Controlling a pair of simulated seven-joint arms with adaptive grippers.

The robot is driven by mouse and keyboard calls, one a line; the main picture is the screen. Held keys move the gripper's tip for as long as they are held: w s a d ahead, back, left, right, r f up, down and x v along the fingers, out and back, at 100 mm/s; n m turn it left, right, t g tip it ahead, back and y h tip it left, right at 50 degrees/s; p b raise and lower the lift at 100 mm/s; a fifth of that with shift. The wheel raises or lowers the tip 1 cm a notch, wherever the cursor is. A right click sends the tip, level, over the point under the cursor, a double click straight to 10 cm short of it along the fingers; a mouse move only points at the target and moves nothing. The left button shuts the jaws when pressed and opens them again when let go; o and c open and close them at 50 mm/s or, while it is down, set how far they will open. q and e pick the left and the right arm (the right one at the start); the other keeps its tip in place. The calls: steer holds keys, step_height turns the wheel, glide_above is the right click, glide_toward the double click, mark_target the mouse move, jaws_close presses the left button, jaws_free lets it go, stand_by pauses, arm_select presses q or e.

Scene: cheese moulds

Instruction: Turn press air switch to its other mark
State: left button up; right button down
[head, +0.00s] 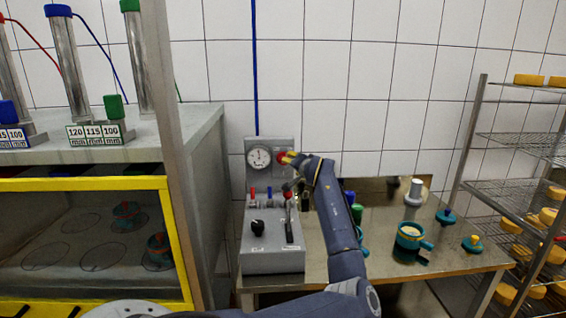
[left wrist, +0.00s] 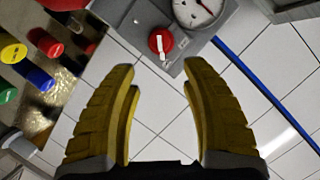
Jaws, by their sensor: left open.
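The press air switch is a red round knob with a white pointer bar (left wrist: 160,42) on the grey press panel (head: 285,147), beside a white dial gauge (head: 259,158). In the left wrist view the knob lies just beyond my left fingertips, roughly centred between them. My left gripper (left wrist: 158,66) has yellow fingers, spread wide and empty. In the head view my left gripper (head: 289,158) is at the panel, right of the gauge, and covers part of the knob. Whether a finger touches the knob, and where its marks are, I cannot tell. My right gripper is not in view.
Below the gauge are small red and blue levers (head: 253,192), a black knob (head: 257,228) and a black handle (head: 289,226). A steel table (head: 450,252) holds teal moulds (head: 409,236). A yellow-framed cabinet (head: 90,184) stands left; a cheese rack (head: 515,145) stands right.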

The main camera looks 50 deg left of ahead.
arm_select(q)
steer(key=x, duration=1.5)
steer(key=shift+w+r, duration=0.1)
steer(key=shift+c, duration=0.5)
jaws_close()
